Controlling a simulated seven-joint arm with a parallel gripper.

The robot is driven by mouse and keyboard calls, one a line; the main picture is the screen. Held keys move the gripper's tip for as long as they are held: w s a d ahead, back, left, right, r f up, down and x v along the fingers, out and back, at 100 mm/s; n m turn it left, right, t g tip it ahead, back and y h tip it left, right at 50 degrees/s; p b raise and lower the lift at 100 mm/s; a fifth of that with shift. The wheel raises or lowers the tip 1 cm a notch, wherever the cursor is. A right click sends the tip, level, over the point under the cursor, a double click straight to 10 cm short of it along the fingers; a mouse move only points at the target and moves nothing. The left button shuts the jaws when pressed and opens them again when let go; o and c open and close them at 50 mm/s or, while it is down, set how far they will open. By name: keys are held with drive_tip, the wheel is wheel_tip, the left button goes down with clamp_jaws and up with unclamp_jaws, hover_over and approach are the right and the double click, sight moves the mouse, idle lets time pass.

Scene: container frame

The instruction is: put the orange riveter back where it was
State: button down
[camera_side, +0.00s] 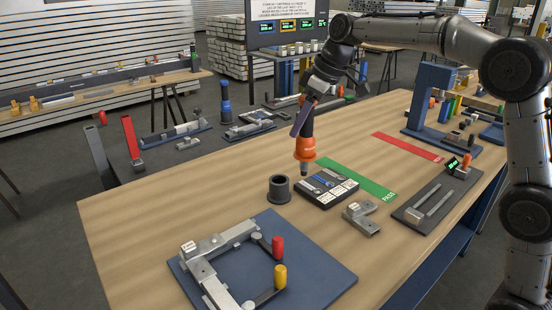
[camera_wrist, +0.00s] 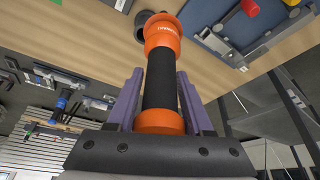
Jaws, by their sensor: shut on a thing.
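The orange riveter (camera_side: 305,149) hangs upright, nose down, above the table between the dark cup and the green strip. In the wrist view its orange ends and black grip (camera_wrist: 160,80) fill the middle. My gripper (camera_side: 304,118) is shut on its grip; the purple fingers stand on both sides in the wrist view (camera_wrist: 160,92). An empty-looking dark round cup (camera_side: 279,189) stands on the table, left of and nearer than the riveter. In the wrist view the cup (camera_wrist: 143,20) shows partly behind the riveter's far end.
A black case with labelled parts (camera_side: 328,188) lies just below and right of the riveter. A metal bracket (camera_side: 361,218) and a blue plate with a clamped frame (camera_side: 325,275) are nearer. A green PASS strip (camera_side: 355,178) lies behind. A blue tool (camera_side: 225,100) stands on the back bench.

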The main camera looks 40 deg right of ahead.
drive_tip(key=w+f, duration=0.9)
drive_tip(key=f, duration=0.1)
drive_tip(key=shift+w+a+f, duration=0.15)
drive_tip(key=shift+f, duration=0.15)
drive_tip(key=shift+f, duration=0.5)
drive_tip(key=shift+c, duration=1.4)
unclamp_jaws()
drive_tip(key=shift+f, duration=0.1)
